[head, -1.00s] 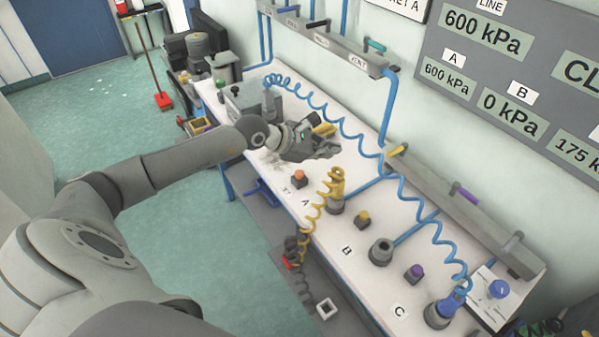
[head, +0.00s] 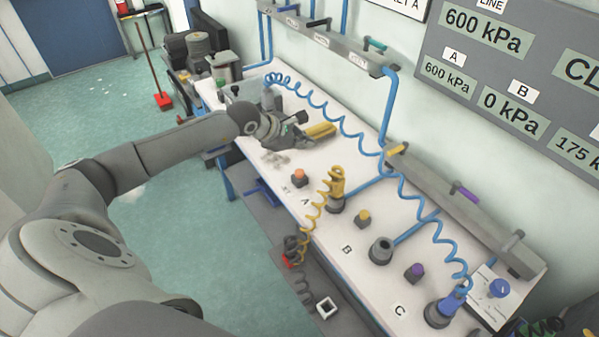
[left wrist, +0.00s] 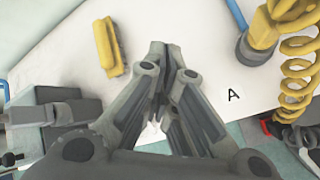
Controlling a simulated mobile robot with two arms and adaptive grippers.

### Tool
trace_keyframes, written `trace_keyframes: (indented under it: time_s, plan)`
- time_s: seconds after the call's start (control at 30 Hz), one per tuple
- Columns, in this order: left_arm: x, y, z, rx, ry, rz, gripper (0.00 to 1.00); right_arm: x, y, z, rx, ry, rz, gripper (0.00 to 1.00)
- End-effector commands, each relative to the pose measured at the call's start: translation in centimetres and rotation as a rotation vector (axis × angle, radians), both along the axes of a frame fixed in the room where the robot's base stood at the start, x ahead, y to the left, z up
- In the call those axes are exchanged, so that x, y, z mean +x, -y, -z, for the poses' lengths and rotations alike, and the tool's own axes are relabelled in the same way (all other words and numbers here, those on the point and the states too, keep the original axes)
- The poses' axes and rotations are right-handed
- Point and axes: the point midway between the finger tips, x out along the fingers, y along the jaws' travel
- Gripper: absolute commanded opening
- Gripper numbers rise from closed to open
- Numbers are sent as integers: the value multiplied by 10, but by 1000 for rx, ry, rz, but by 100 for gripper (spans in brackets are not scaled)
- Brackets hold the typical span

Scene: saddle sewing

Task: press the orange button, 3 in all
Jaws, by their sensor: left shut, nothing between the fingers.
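The orange button (head: 299,175) sits on a dark square base on the white bench, near the label A. It is not visible in the left wrist view, where my fingers cover the middle. My left gripper (head: 311,140) is over the bench, beyond the button and apart from it, up the bench in the head view. In the left wrist view the left gripper (left wrist: 172,62) has its fingers together with nothing between them. My right gripper is not in view.
A yellow brush-like thing (head: 321,130) lies beside my left gripper. A yellow coiled hose with its fitting (head: 337,185), a yellow button (head: 363,217) and a purple button (head: 415,270) stand further along. A blue coiled hose (head: 345,125) runs over the bench.

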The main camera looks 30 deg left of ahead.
Motion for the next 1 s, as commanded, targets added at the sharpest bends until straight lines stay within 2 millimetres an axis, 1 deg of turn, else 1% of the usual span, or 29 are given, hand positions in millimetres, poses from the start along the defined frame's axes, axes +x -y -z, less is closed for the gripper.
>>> trace_keyframes:
  time_s: [0.03,0.37,0.4,0.5,0.63,1.0]
  plan:
    - [-1,0,8,-1,-2,0,0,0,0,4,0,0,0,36]
    - [0,1,55,-2,0,0,0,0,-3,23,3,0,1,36]
    - [0,1,63,-1,0,1,0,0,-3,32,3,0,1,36]
    - [0,0,72,-1,1,1,0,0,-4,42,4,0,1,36]
    - [0,0,77,-1,1,1,0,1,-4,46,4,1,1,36]
    - [0,0,76,-1,1,1,0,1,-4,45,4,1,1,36]
